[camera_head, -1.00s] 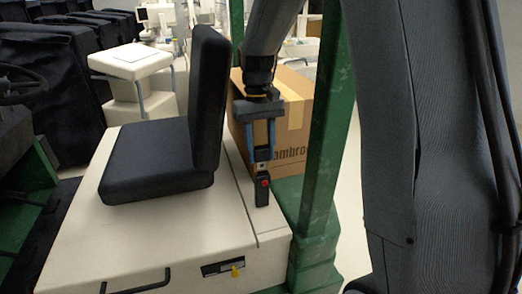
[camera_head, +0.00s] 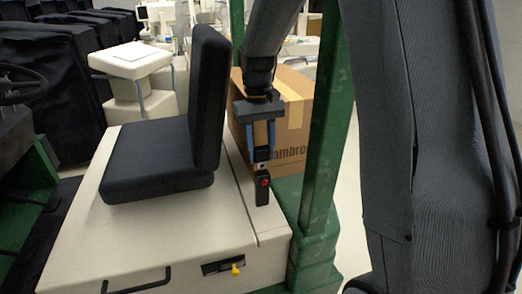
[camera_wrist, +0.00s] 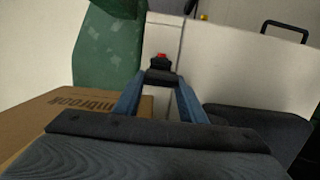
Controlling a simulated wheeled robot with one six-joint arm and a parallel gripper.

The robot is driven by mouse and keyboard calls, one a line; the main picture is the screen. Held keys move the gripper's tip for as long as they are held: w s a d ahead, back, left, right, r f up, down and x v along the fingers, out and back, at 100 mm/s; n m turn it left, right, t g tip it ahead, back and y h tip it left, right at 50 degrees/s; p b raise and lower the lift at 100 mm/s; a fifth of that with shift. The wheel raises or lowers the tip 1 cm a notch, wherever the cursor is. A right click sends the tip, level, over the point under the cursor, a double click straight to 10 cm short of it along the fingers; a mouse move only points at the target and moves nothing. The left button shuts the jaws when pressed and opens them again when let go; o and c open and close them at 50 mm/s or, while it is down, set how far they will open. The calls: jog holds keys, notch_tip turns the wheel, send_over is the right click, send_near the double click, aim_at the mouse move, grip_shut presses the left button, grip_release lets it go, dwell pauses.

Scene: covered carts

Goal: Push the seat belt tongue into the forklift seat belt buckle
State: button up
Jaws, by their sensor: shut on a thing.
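The black buckle (camera_head: 263,192) with a red button stands upright on the pale seat base behind the seat's backrest. It also shows in the wrist view (camera_wrist: 161,62), with the red button uppermost. My gripper (camera_head: 261,156) has two blue fingers and is directly above the buckle, pointing down. It is shut on the dark seat belt tongue (camera_wrist: 161,76), held between its fingertips. A small bright metal part of the tongue (camera_head: 261,167) shows just above the buckle top. I cannot tell whether its tip is inside the slot.
The black seat (camera_head: 160,160) with its tall backrest is left of my gripper. A cardboard box (camera_head: 293,115) is close behind it. A green post (camera_head: 323,130) stands on the right. A yellow key-like knob (camera_head: 236,270) is on the base's front face.

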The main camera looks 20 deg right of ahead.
aim_at(262, 170)
jog(key=shift+f+b, duration=0.65)
jog(key=shift+f, duration=1.15)
jog(key=shift+r, duration=0.2)
jog(key=shift+r+p, duration=0.2)
jog(key=shift+p, duration=0.15)
jog(key=shift+w+r+p, duration=0.15)
jog(key=shift+r+p, duration=0.15)
jog(key=shift+r, duration=0.1)
grip_shut()
jog(key=shift+r+p, duration=0.4)
jog(key=shift+r, duration=0.55)
jog(key=shift+f+b, duration=0.45)
jog(key=shift+f, duration=1.1)
jog(key=o, duration=1.3)
grip_release()
jog(key=shift+c, duration=0.2)
